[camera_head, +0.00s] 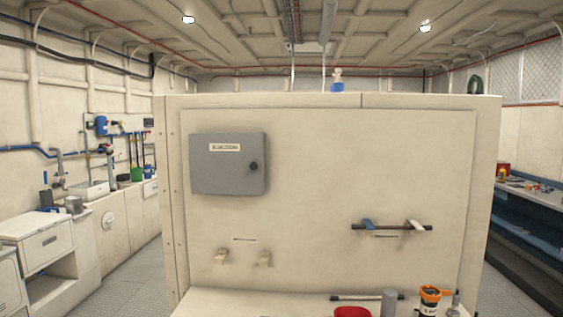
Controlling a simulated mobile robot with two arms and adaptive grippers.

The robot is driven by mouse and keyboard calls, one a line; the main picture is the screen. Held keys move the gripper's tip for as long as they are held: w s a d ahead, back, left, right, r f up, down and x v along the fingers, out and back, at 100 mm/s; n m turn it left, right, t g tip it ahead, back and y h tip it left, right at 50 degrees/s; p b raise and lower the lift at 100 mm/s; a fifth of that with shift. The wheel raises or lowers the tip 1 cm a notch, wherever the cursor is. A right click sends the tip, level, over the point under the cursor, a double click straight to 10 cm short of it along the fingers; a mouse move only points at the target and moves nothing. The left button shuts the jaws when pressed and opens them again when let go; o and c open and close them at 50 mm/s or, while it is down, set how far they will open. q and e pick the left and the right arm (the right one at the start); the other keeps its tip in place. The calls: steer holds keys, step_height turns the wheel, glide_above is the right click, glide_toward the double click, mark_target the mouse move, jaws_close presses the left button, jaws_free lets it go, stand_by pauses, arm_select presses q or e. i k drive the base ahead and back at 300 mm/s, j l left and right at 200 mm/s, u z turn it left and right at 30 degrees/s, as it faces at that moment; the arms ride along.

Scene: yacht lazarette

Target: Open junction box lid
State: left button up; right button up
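The junction box is a grey box mounted on the upper left of the cream partition in front of me. Its grey lid (222,164) appears closed and carries a white label (225,147) with small dark lettering. A round black knob (254,166) sits near the lid's right edge. Neither of my grippers shows in the head view, and nothing touches the box.
Below the box are two small beige hooks (221,256). A dark bar (391,227) with two levers is at right. A counter along the bottom holds a red bowl (352,312), a grey cylinder (389,302) and an orange-topped container (430,298). Walkways pass both sides.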

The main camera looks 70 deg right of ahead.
mark_target(221, 163)
steer(key=z, duration=1.8)
steer(key=u, duration=0.35)
